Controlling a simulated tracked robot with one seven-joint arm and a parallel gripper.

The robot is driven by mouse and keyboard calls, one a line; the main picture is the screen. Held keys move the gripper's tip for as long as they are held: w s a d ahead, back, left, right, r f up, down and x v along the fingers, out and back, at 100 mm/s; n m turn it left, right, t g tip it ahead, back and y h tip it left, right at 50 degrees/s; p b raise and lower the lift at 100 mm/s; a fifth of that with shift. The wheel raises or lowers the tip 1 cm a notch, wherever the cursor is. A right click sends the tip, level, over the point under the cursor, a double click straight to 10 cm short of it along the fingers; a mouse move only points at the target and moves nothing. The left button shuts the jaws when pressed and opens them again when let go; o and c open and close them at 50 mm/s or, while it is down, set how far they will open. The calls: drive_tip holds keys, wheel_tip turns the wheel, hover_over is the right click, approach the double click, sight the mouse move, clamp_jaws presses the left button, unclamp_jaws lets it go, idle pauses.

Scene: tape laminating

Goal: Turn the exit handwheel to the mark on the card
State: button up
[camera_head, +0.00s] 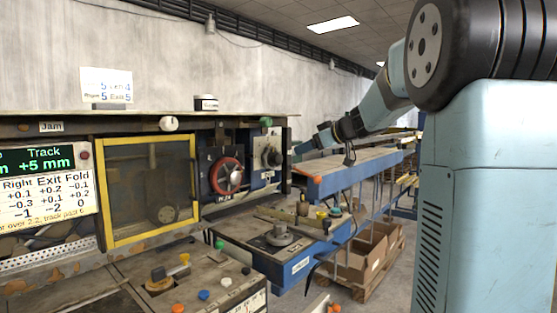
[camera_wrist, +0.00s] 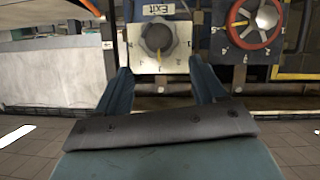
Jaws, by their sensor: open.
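The exit handwheel (camera_wrist: 157,37) is a dark grey lobed knob on a pale dial plate (camera_wrist: 181,60) with an upside-down "Exit" label in the wrist view. A yellow line shows at the knob's lower edge; the dial numbers are too small to read surely. In the head view the handwheel (camera_head: 271,157) is right of the red wheel. My gripper (camera_wrist: 160,72) is open and empty, its two blue fingers pointing at the plate, one on each side below the knob, apart from it. In the head view my gripper (camera_head: 303,147) is right of the handwheel. The white card (camera_head: 107,85) appears to read "Exit 5".
A red handwheel (camera_head: 226,175) sits close beside the exit handwheel and also shows in the wrist view (camera_wrist: 254,20). A yellow-framed window (camera_head: 150,190) is further left. A green display (camera_head: 40,161) reads "Track +5 mm". A blue-edged conveyor table (camera_head: 350,172) extends right, under my arm.

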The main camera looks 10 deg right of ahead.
sight(280, 158)
drive_tip(key=x, duration=1.4)
drive_tip(key=shift+w+d+r, duration=0.15)
drive_tip(key=shift+c, duration=0.2)
drive_tip(key=c, duration=1)
